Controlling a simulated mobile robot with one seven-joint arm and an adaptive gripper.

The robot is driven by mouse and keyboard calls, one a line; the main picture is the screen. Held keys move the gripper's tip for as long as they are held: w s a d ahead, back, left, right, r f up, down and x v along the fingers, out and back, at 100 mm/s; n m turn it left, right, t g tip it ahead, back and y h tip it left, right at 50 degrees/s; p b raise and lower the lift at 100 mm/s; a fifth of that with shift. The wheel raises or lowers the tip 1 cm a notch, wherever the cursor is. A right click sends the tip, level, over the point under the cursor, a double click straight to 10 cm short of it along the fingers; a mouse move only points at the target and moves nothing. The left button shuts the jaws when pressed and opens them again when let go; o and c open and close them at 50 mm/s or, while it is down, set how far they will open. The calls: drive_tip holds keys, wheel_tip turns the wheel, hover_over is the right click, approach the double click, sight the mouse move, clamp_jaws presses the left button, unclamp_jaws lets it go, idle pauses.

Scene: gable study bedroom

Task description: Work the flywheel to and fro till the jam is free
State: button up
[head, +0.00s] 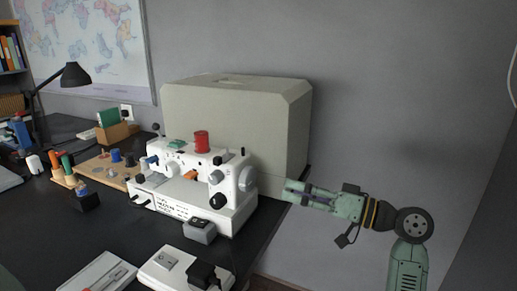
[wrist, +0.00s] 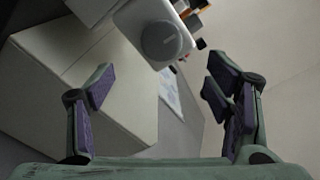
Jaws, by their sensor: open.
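A white sewing machine (head: 178,196) stands on the black desk with a red spool on top. Its flywheel (head: 248,179) is at the machine's right end, seen nearly edge-on in the head view. In the wrist view the flywheel (wrist: 161,41) is a round grey disc on the machine's end, ahead of the fingers and apart from them. My gripper (head: 288,190) is to the right of the machine, roughly level with the flywheel. In the wrist view my gripper (wrist: 160,76) is open and empty, its fingers spread wide. The jam itself does not show.
A large beige case (head: 235,115) stands close behind the machine. A grey box (head: 200,231) and a white pedal-like unit (head: 163,271) lie in front. The desk continues left with a lamp (head: 72,76) and small items. Free room lies right of the desk edge.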

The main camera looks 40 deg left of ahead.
sight(252, 181)
drive_tip(key=p+x, duration=0.2)
drive_tip(key=x, duration=0.8)
drive_tip(key=shift+s+a, duration=0.2)
drive_tip(key=shift+a, duration=0.1)
drive_tip(key=shift+c, duration=0.3)
